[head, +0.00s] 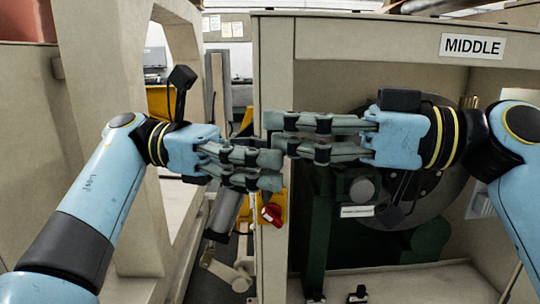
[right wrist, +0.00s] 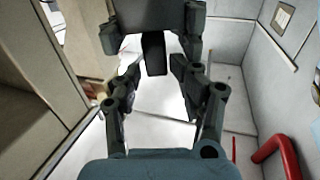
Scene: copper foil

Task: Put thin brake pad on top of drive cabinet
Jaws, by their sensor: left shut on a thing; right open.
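My left gripper (head: 272,170) reaches in from the left, just below my right gripper (head: 275,132), and their fingers overlap in the picture. A dark narrow piece (right wrist: 153,55) shows in the right wrist view between the tips of my open right gripper (right wrist: 157,72). It seems to be the thin brake pad, held in my left gripper; in the head view the fingers hide it. I cannot tell whether the right fingers touch it. A large beige housing (head: 380,38) labelled MIDDLE stands behind the grippers. I cannot tell whether it is the drive cabinet.
The housing's open bay holds a dark round wheel and green machine parts (head: 318,235). A red knob (head: 272,214) is just below the left fingers. A beige frame (head: 95,100) stands at left. The right wrist view shows a red pipe (right wrist: 283,150) at lower right.

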